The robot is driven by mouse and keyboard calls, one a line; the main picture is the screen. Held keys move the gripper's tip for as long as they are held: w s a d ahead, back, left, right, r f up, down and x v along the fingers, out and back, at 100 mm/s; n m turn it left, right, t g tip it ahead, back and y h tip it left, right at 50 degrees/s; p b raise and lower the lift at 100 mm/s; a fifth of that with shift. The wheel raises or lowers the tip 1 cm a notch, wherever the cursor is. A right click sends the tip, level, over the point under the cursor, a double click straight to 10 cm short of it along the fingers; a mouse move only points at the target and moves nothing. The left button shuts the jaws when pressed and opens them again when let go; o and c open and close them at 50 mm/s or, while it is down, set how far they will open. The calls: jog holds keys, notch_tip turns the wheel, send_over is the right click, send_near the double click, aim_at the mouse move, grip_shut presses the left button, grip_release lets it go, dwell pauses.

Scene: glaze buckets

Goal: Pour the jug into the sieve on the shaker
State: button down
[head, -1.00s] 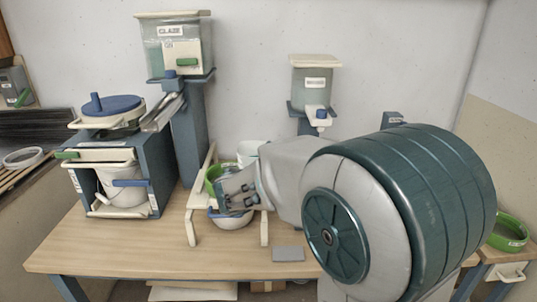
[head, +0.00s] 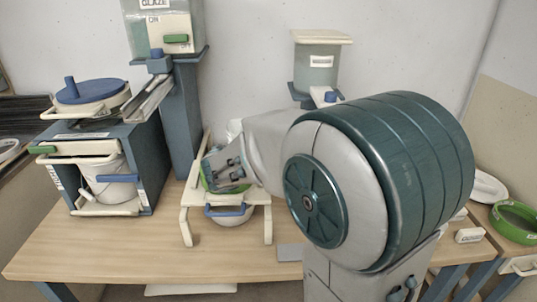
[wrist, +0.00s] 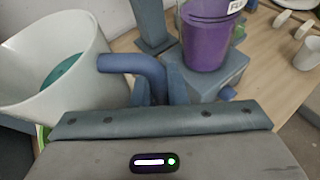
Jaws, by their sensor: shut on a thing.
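The white jug (wrist: 45,75) fills the left of the wrist view, with teal liquid inside and a blue handle (wrist: 135,64). My gripper (wrist: 158,92) is shut on this handle. The jug leans in that view; I cannot tell whether liquid is leaving it. In the head view, my gripper (head: 228,168) is over the cream shaker frame (head: 188,222), and only a white bit of the jug (head: 234,127) shows behind it. The green sieve (head: 208,184) sits on the frame, partly hidden by my gripper. A white bowl (head: 232,218) with a blue handle is below it.
A purple container (wrist: 208,40) stands on a blue-grey base in the wrist view. A glaze dispenser (head: 180,62) and a cabinet with a white bucket (head: 112,186) stand left. Another dispenser (head: 316,68) is behind. The front left tabletop is clear.

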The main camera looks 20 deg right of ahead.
jog(key=r+n+g+p, duration=0.1)
jog(key=p, duration=0.6)
jog(key=s+r+n+g+h+p, duration=0.1)
jog(key=r+n+p, duration=0.1)
jog(key=p, duration=0.5)
jog(key=shift+d+n+g, duration=0.2)
jog(key=shift+n+g, duration=0.1)
jog(key=shift+g, duration=0.1)
jog(key=shift+p, duration=0.45)
